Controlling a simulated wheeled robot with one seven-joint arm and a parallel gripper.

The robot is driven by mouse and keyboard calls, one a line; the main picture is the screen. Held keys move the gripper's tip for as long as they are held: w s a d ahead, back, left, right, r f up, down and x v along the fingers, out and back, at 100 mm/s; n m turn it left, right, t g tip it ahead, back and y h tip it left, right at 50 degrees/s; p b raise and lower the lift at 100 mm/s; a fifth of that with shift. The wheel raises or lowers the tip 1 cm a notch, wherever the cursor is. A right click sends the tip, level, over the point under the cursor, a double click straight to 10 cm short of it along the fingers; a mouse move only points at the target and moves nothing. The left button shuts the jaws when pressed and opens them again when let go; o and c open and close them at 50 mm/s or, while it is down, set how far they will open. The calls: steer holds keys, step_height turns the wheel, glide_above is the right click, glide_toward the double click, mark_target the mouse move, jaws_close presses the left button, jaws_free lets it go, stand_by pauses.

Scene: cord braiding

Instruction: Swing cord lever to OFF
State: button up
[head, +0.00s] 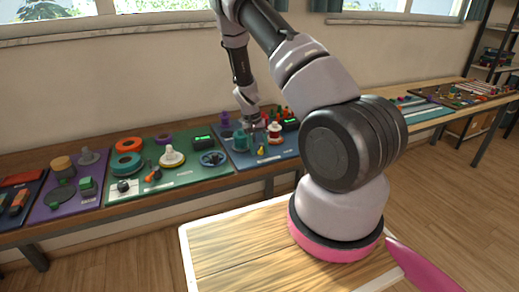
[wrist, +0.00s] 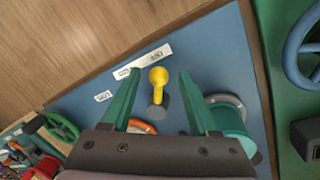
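The cord lever (wrist: 157,82) has a yellow handle with a round knob on a dark grey base, mounted on the blue board (wrist: 205,60). In the wrist view its knob points toward the white labels (wrist: 155,56), whose print is too small to read surely. My gripper (wrist: 159,72) has two green fingers spread wide, one on each side of the lever, with visible gaps and no clear contact. In the head view my gripper (head: 250,125) is over the blue board, and the small yellow lever (head: 261,150) shows below it.
A teal spool (wrist: 230,122) stands close beside the right finger. An orange ring (wrist: 141,126) lies partly hidden behind the fingers. A green board with a blue wheel (wrist: 292,48) is at the right. Bare wooden bench (wrist: 80,40) lies beyond the labels.

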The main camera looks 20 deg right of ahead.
step_height(320, 180, up, 11)
steer(key=w+a, duration=0.1)
steer(key=shift+a+f, duration=0.2)
steer(key=shift+a, duration=0.15)
steer(key=shift+w, duration=0.1)
stand_by(0.4)
steer(key=s+a+r+t+y, duration=0.2)
steer(key=s+r, duration=0.3)
steer(key=r, duration=0.7)
steer(key=s+a+r+t+y, duration=0.1)
steer(key=s+a+r+t, duration=0.2)
steer(key=r, duration=0.9)
steer(key=s+a+r+n+t, duration=0.1)
steer(key=s+r, duration=0.5)
steer(key=s, duration=0.4)
steer(key=s+a+r+n+t, duration=0.1)
steer(key=s+r, duration=0.4)
steer(key=s, duration=0.5)
steer(key=shift+s+a+r+t+y, duration=0.15)
steer(key=shift+a+r+t+y, duration=0.2)
steer(key=shift+t, duration=0.35)
